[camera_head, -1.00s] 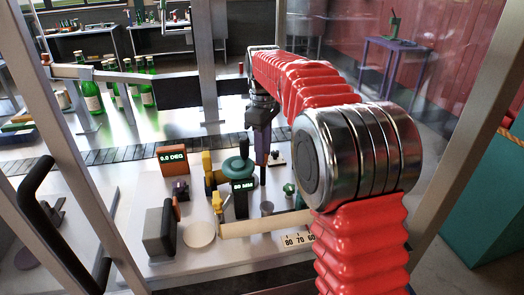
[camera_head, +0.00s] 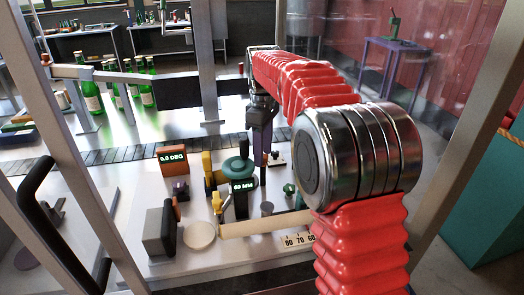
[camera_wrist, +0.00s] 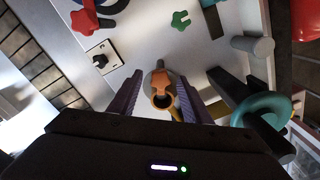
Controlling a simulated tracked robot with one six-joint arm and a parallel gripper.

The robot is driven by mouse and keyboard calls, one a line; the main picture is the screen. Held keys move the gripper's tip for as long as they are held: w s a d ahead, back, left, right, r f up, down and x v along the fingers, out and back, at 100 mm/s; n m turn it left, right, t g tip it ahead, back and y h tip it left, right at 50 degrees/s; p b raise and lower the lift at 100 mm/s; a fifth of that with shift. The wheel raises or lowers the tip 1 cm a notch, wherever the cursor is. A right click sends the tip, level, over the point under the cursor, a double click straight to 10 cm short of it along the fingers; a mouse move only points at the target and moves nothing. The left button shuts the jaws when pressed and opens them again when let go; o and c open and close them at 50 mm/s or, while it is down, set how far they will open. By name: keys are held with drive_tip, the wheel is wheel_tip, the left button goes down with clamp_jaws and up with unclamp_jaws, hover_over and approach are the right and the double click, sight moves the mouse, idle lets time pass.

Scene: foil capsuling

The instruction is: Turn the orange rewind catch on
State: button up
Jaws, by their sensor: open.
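The orange rewind catch (camera_wrist: 161,84) shows in the wrist view, with a ring-shaped end, on a rounded grey mount. My gripper (camera_wrist: 160,76) is open, with one purple finger on each side of the catch. I see gaps between the catch and both fingers; whether it is at fingertip depth I cannot tell. In the head view my gripper (camera_head: 262,165) points down over the bench, right of the teal handwheel (camera_head: 238,168). I cannot make out the catch there.
In the wrist view the teal wheel (camera_wrist: 262,109) is close right of the fingers. A red star knob (camera_wrist: 86,22), a black switch (camera_wrist: 100,61), a green knob (camera_wrist: 180,20) and a grey cylinder (camera_wrist: 252,45) stand around. An orange display box (camera_head: 172,160) reads 0.0 DEG.

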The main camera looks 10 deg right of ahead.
drive_tip(key=shift+r, duration=0.1)
wheel_tip(320, 180, up, 14)
drive_tip(key=shift+f, duration=0.25)
idle(0.5)
drive_tip(key=shift+s, duration=0.1)
drive_tip(key=s+f+m+t, duration=0.25)
drive_tip(key=s+m, duration=0.35)
drive_tip(key=s, duration=1.1)
drive_tip(key=s+f+m+t, duration=0.3)
drive_tip(key=s+f+m, duration=0.2)
drive_tip(key=s+f, duration=0.8)
drive_tip(key=shift+s+a, duration=0.15)
drive_tip(key=shift+s, duration=0.9)
